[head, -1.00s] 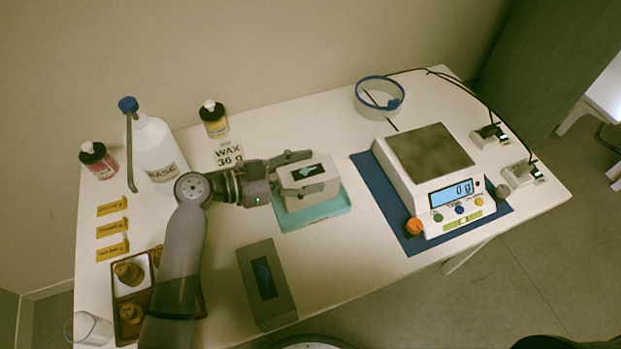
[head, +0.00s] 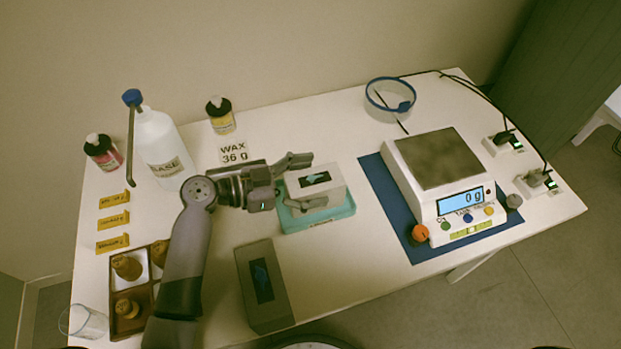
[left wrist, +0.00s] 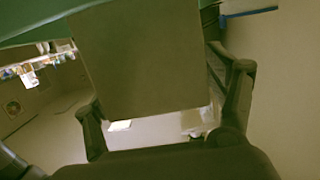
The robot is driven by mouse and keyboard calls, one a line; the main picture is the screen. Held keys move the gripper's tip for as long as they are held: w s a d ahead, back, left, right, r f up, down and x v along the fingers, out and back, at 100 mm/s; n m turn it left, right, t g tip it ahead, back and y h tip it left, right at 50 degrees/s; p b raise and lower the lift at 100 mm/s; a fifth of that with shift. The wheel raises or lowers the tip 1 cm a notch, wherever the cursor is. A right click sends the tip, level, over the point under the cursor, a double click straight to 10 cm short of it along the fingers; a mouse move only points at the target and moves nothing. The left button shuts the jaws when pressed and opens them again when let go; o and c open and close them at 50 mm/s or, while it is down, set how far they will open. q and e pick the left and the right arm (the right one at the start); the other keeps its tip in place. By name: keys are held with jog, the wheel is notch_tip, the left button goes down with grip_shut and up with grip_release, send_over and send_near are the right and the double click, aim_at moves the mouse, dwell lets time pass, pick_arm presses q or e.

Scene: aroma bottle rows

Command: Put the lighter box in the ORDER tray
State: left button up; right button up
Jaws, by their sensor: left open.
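A pale grey box (head: 325,187) with a dark window on top sits on the teal tray (head: 343,212). My left gripper (head: 309,180) is open at its left end, with one finger along the far side and one along the near side. In the left wrist view the box (left wrist: 140,65) fills the space between my spread fingers (left wrist: 165,105). A second, darker grey box (head: 277,308) with a dark window lies on the table nearer me. No ORDER lettering is readable on the tray. My right gripper is out of view.
A scale (head: 477,217) reading 0 g stands on a blue mat (head: 398,222) at right. Bottles (head: 160,145) and a WAX 36 g card (head: 233,152) are behind my arm. A compartment tray (head: 127,290) and glass (head: 86,322) are front left.

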pick_arm(q)
jog(key=b+v, duration=0.1)
jog(key=v, duration=1.1)
jog(key=shift+b, duration=0.4)
jog(key=shift+a, duration=0.1)
